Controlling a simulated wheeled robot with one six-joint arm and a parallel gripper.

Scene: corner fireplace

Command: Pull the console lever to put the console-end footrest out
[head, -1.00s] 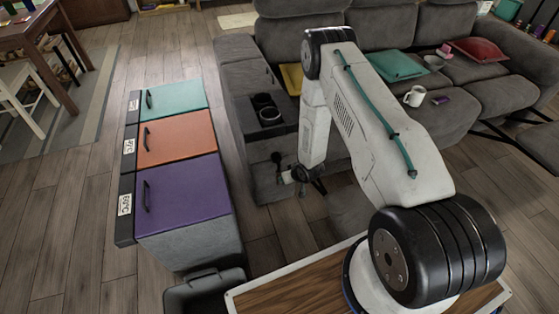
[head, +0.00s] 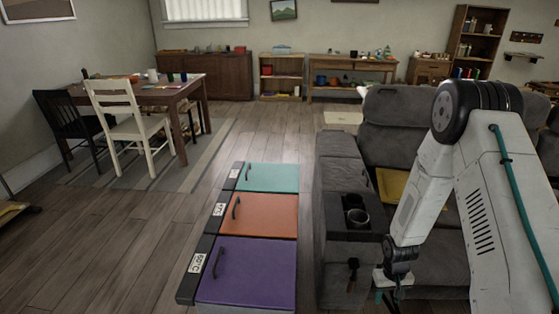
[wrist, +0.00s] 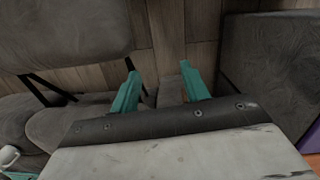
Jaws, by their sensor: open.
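The grey console (head: 346,222) has a black top with two cup holders and stands at the sofa's left end. A dark lever (head: 352,270) with a rounded top sits low on its front part. My gripper (head: 388,298) is just right of the lever in the head view, apart from it and partly cut off by the lower edge. The wrist view shows its two teal fingers (wrist: 160,84) spread and empty, with floor beyond. The lever does not show in the wrist view. The console-end seat (head: 430,262) is partly behind my arm; its footrest cannot be made out.
A cabinet with teal, orange and purple (head: 246,271) lids stands left of the console, with a narrow floor gap between. A dining table (head: 150,93) and chairs are farther left. Open wooden floor (head: 120,235) lies left. Grey padded panels on black links (wrist: 45,92) show in the wrist view.

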